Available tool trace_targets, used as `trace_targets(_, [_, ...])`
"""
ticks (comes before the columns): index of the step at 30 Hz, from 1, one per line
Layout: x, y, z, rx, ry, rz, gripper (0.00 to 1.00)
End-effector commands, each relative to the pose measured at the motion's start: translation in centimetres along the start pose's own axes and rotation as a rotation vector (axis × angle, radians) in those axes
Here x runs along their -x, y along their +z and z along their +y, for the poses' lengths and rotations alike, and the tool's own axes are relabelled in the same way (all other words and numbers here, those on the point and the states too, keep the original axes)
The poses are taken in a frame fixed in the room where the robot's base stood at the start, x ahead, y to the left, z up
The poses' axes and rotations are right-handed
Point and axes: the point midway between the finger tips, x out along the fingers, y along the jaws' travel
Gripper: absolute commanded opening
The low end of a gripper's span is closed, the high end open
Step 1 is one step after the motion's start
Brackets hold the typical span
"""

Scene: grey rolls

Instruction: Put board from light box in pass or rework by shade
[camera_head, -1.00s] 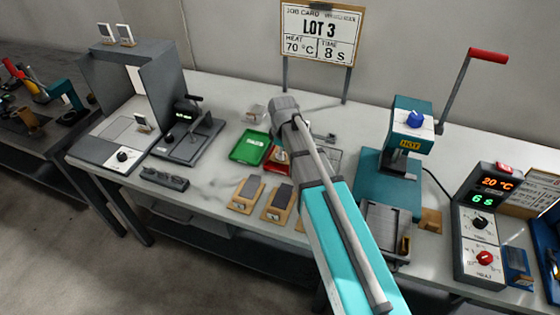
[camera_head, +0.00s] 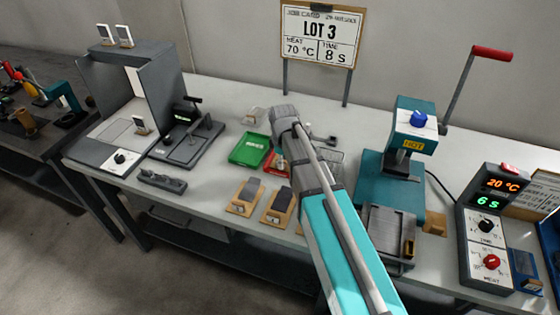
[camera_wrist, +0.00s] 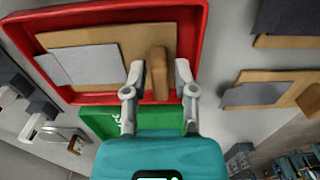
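My gripper (camera_wrist: 158,78) is open, its two fingers on either side of the wooden handle of a board (camera_wrist: 110,42), with a gap on each side. The board has a wooden base with a light grey panel and lies inside the red tray (camera_wrist: 190,20). In the head view my arm hides most of the red tray (camera_head: 268,166). The green tray (camera_head: 240,158) with a white label is beside it; part of it shows in the wrist view (camera_wrist: 95,118). The light box (camera_head: 163,72) stands at the left, with only a small upright tile visible inside.
Two wooden boards with dark grey panels (camera_head: 246,197) (camera_head: 277,207) lie in front of the trays. A teal press (camera_head: 385,183) stands to the right, with a heat and time control box (camera_head: 483,232) beyond it. A job card (camera_head: 322,33) stands behind.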

Motion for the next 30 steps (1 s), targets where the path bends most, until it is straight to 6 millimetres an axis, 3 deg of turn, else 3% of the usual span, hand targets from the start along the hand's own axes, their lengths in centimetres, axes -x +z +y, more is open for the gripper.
trace_targets(17, [0.4,0.0,0.0,0.0,0.0,0.0,0.53])
trace_targets(30, [3.4,0.0,0.0,0.0,0.0,0.0,0.53])
